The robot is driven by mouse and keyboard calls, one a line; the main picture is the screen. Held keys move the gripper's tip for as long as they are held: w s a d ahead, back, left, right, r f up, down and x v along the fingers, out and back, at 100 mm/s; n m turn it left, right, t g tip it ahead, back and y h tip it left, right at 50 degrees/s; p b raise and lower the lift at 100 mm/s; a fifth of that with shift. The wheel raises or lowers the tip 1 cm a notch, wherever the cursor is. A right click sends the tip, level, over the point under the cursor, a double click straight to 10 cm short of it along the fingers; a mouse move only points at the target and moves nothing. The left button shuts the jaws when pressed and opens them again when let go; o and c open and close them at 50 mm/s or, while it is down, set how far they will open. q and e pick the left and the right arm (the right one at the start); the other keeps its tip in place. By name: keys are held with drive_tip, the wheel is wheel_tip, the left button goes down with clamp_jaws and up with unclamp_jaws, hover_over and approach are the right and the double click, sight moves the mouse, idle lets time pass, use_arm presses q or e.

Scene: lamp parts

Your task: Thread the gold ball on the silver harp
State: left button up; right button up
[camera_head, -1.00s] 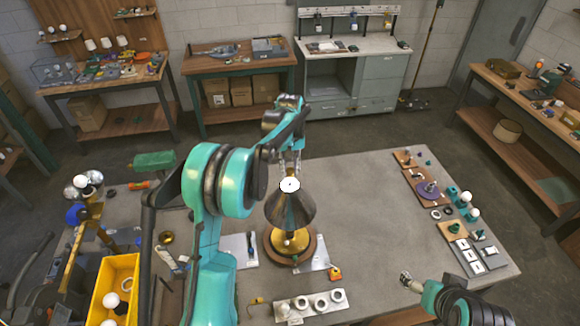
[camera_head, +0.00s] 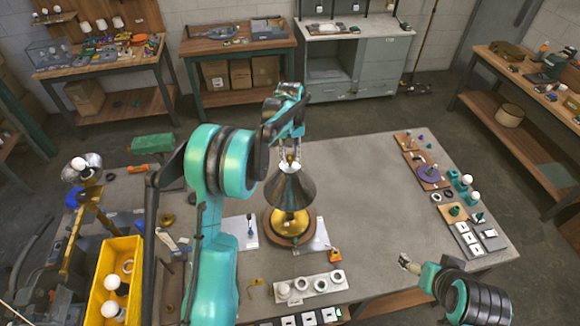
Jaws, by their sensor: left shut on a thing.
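My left gripper (camera_head: 291,155) is above the lamp in the middle of the table, fingers pointing down. It is shut on a small gold ball (camera_head: 291,159), which shows just between the fingertips. Directly below is the dark cone-shaped shade (camera_head: 290,189), with a white spot at its top opening. The ball is very close to the shade's top; I cannot tell whether it touches. The lamp's gold base (camera_head: 289,222) stands on a round wooden disc. The silver harp cannot be made out. My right gripper (camera_head: 407,262) is low at the table's front right; its jaws are too small to read.
A yellow bin (camera_head: 112,278) with white bulbs stands at front left. A pale holder (camera_head: 308,288) with several round sockets lies in front of the lamp. Boards with small parts (camera_head: 432,174) line the right edge. The table right of the lamp is clear.

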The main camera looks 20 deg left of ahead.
use_arm(q)
drive_tip(key=shift+f+b, duration=1.1)
drive_tip(key=shift+b, duration=0.05)
idle(1.3)
drive_tip(key=o, duration=0.4)
clamp_jaws()
drive_tip(key=shift+s+f+b, duration=0.1)
drive_tip(key=shift+f+b, duration=0.05)
drive_tip(key=shift+b, duration=0.15)
